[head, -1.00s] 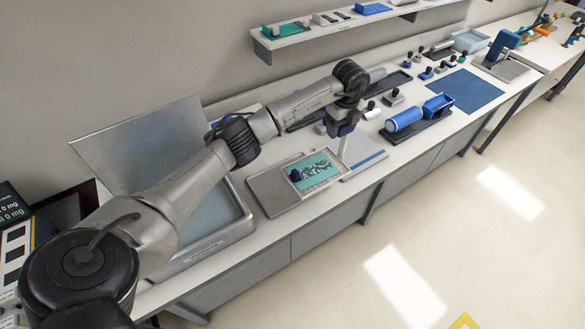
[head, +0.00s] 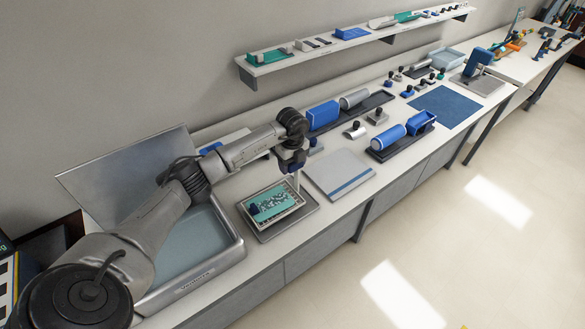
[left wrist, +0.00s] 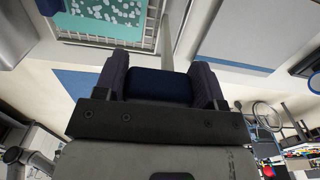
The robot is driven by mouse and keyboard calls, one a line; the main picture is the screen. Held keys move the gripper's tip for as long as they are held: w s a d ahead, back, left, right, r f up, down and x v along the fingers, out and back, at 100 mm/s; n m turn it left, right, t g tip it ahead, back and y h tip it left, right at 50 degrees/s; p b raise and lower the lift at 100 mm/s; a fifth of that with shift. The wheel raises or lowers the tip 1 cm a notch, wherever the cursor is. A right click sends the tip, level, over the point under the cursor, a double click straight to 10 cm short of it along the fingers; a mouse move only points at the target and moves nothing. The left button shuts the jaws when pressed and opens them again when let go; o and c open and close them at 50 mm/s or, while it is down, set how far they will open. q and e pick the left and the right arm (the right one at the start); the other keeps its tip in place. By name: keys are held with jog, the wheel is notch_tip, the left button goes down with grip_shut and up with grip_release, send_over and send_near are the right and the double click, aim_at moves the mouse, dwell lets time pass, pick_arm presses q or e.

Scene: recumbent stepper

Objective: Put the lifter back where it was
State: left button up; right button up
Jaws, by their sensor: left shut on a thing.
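My left gripper (head: 291,166) is shut on the dark blue handle of the lifter (left wrist: 158,86). The lifter's pale, narrow shaft (head: 297,182) points down beside the right edge of a teal, white-flecked panel (head: 274,203). I cannot tell whether its lower end touches the panel or the tray. In the left wrist view the handle sits between both fingers (left wrist: 158,84), and the shaft (left wrist: 178,30) runs beside the panel's pale frame (left wrist: 107,32). The panel has a dark blue block (head: 254,208) at its left end and lies over a grey tray (head: 312,206). My right gripper is not seen.
A flat pale pad with a blue stripe (head: 338,170) lies right of the tray. A metal basin (head: 230,262) with a raised lid stands left. Blue and grey tools (head: 390,143) stand farther right. A wall shelf (head: 350,48) hangs behind. A blue mat (head: 443,106) is bare.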

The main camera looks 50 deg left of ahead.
pick_arm(q)
jog(key=shift+f, duration=1.2)
jog(key=shift+f, duration=0.2)
jog(key=o, duration=1.4)
jog(key=shift+r, duration=0.1)
